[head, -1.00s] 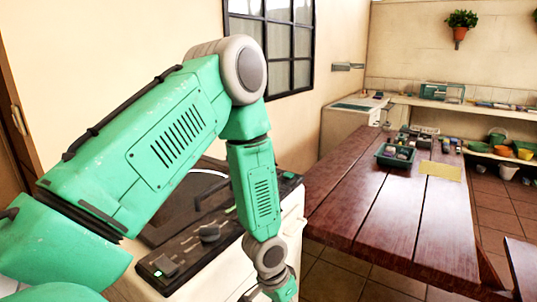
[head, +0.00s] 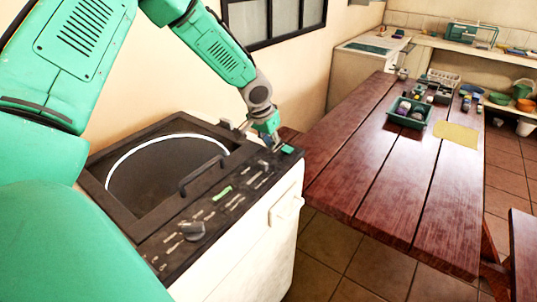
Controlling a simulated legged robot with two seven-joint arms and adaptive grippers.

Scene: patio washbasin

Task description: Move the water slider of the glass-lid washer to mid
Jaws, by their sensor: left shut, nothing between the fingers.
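The glass-lid washer (head: 240,243) stands in front of me, white with a dark top. Its round glass lid (head: 165,172) with a light rim is closed, and a dark handle crosses its right edge. The control panel (head: 215,222) runs along the front edge with a knob (head: 193,231), a lit green display (head: 222,193) and several small sliders (head: 262,181). I cannot tell which slider is the water one. My right gripper is not in view.
A wooden table (head: 390,165) stands close to the right of the washer, with a green tray (head: 408,113) of items and a yellow cloth (head: 456,135). A window (head: 275,20) is on the wall behind. A second white washer (head: 365,62) stands farther back.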

